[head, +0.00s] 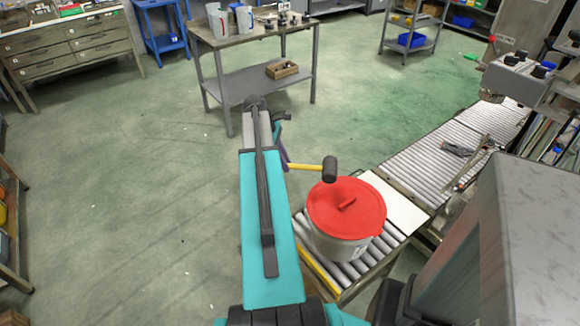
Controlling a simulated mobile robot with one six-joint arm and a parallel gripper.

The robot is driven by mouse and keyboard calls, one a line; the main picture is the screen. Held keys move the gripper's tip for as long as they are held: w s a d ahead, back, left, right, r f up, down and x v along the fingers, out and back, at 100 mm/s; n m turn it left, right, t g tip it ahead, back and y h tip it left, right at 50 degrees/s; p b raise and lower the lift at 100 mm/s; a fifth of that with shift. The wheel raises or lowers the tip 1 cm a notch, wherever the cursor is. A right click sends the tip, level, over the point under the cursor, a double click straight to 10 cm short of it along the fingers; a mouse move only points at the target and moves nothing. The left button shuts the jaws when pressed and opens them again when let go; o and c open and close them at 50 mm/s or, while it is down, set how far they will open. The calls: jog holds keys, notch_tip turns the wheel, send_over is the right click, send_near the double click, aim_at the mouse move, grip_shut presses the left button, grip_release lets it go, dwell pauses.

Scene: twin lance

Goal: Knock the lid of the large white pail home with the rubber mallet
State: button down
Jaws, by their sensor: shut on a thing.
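The large white pail (342,246) stands on the near end of the roller conveyor, right of my arm. Its red lid (330,217) lies over the top, with a short red grip in its middle. I cannot tell whether the lid's rim is fully seated. The rubber mallet has a yellow handle (308,167) and a black head (330,169). My gripper (286,164), partly hidden behind my arm, is shut on the handle's left end. The mallet head shows just beyond the lid's far edge in the picture; its height above the lid is unclear.
The roller conveyor (410,164) runs to the upper right, with a pale flat sheet (398,208) beside the pail. A grey machine housing (530,240) fills the lower right. A table (262,36) with jugs stands behind. The floor at left is clear.

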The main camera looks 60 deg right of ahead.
jog(key=shift+s+d+f, duration=0.15)
jog(key=shift+s+d, duration=0.05)
jog(key=shift+s, duration=0.3)
jog(key=shift+s+d+f, duration=0.15)
jog(key=shift+s+d, duration=0.05)
jog(key=shift+s, duration=0.25)
jog(key=shift+f, duration=0.1)
jog(key=shift+f+b, duration=2.4)
jog(key=shift+f, duration=0.25)
jog(key=shift+f, duration=0.15)
notch_tip(320, 180, down, 2)
jog(key=shift+f, duration=0.15)
jog(key=shift+r+p, duration=1.85)
jog(key=shift+r, duration=0.4)
